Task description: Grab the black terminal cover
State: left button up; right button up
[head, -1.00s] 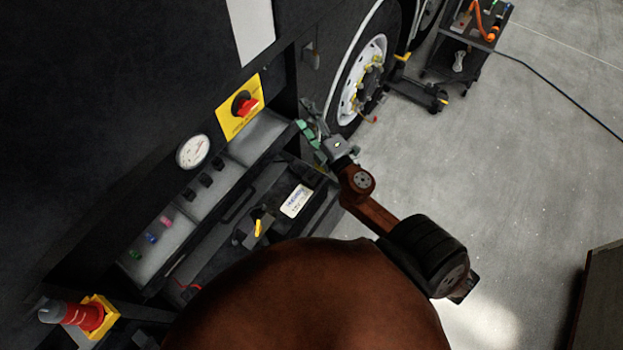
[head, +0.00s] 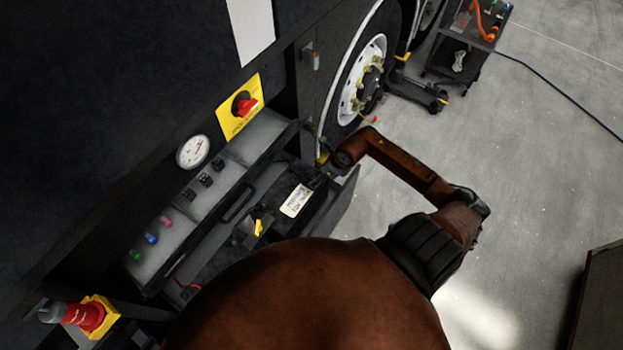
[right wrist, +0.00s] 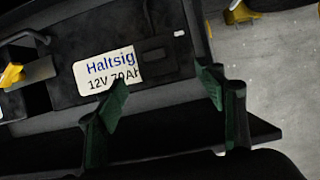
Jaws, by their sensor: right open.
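In the right wrist view a small black block, which looks like the terminal cover (right wrist: 165,58), sits on the battery top and overlaps the right end of its white label (right wrist: 95,72). My left gripper is in neither view.
A yellow-handled part (right wrist: 12,75) is left of the label. The bay has a front ledge (right wrist: 180,140). In the head view a gauge (head: 194,151), a red switch on a yellow plate (head: 240,108) and the wheel (head: 365,80) are close by.

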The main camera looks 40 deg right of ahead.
aim_at(313, 177)
jog(key=x, duration=0.5)
jog(key=w+x, duration=0.1)
jog(key=x, duration=0.1)
jog(key=shift+a+p, duration=0.35)
jog(key=shift+p, duration=0.05)
jog(key=shift+c, duration=0.2)
jog(key=c, duration=1.2)
